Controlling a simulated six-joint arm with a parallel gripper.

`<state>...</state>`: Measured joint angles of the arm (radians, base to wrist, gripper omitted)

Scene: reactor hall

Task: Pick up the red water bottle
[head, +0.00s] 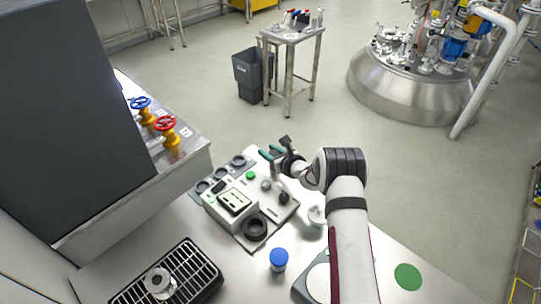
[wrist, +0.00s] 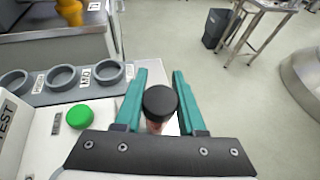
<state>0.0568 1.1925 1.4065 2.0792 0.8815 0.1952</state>
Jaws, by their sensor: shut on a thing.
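My gripper (head: 268,153) is over the far edge of the bench, beside the grey test device. In the wrist view my gripper (wrist: 157,76) has its teal fingers on either side of a black-topped thing (wrist: 160,101) and is shut on it. A small reddish-brown patch shows under the black top. Most of its body is hidden, so I cannot tell for sure whether it is the red water bottle. No other red bottle is clearly visible on the bench.
A test device (head: 234,200) with a green button (wrist: 79,117) and round holders stands beside my gripper. A blue-capped container (head: 279,260), a black grid tray (head: 205,286) and a green disc (head: 408,277) are nearer. Red (head: 165,124) and blue valve wheels stand left.

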